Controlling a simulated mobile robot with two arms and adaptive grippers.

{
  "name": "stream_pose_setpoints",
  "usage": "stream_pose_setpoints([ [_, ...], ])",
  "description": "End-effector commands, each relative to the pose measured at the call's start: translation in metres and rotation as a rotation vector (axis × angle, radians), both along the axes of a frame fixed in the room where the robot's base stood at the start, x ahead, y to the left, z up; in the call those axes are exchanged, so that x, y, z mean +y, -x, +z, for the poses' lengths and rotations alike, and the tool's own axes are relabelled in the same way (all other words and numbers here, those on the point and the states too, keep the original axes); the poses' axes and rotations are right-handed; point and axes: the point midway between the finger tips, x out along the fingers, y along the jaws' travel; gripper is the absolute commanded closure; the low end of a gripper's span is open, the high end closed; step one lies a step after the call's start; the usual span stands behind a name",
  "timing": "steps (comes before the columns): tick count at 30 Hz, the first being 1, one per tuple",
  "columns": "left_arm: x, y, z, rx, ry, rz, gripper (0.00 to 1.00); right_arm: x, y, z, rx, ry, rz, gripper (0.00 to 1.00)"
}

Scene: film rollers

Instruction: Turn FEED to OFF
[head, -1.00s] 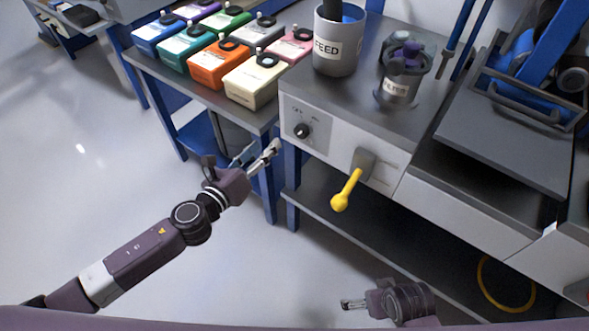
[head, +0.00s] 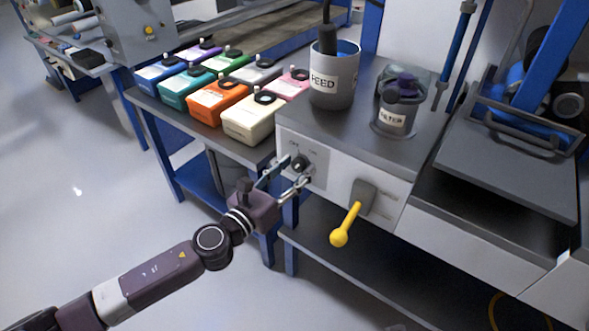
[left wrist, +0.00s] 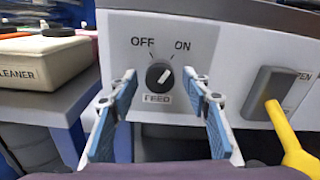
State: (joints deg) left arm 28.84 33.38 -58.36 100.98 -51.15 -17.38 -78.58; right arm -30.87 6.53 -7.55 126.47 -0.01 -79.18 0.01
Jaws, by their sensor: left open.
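The FEED knob (head: 300,162) is a black round dial on the light front panel of the bench unit. In the left wrist view the knob (left wrist: 159,75) sits above a FEED label, with OFF marked to its upper left and ON to its upper right. Its white pointer line tilts up and right, toward ON. My left gripper (head: 287,178) is open just in front of the panel. In the left wrist view its two blue-padded fingers (left wrist: 160,84) stand on either side of the knob, with gaps on both sides. My right gripper is not in view.
A yellow-ended lever (head: 346,224) juts out from the panel right of the knob. A grey FEED canister (head: 333,92) and a FILTER pot (head: 396,118) stand on top. Several coloured boxes, one cream (head: 250,127), fill the side table at left.

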Motion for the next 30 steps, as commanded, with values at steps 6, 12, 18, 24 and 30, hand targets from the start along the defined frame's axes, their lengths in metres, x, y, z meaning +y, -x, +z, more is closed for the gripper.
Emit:
stream_pose_setpoints([
  [6, -0.0005, -0.0007, 0.0002, 0.0, 0.0, 0.0, 0.56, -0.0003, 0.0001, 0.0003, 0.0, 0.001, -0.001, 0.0],
  [12, -0.0002, -0.0007, 0.0002, 0.0, 0.0, 0.0, 0.74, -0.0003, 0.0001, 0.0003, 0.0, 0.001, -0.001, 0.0],
  [18, -0.0001, -0.0007, 0.0001, 0.0, 0.0, 0.0, 0.97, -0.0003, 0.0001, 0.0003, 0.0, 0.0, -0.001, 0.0],
  [24, -0.0001, -0.0005, 0.0001, 0.007, 0.01, 0.001, 0.98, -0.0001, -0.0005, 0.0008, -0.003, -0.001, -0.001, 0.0],
  [30, 0.0, -0.0005, 0.0003, 0.047, 0.064, 0.002, 0.98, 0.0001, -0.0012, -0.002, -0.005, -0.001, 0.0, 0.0],
])
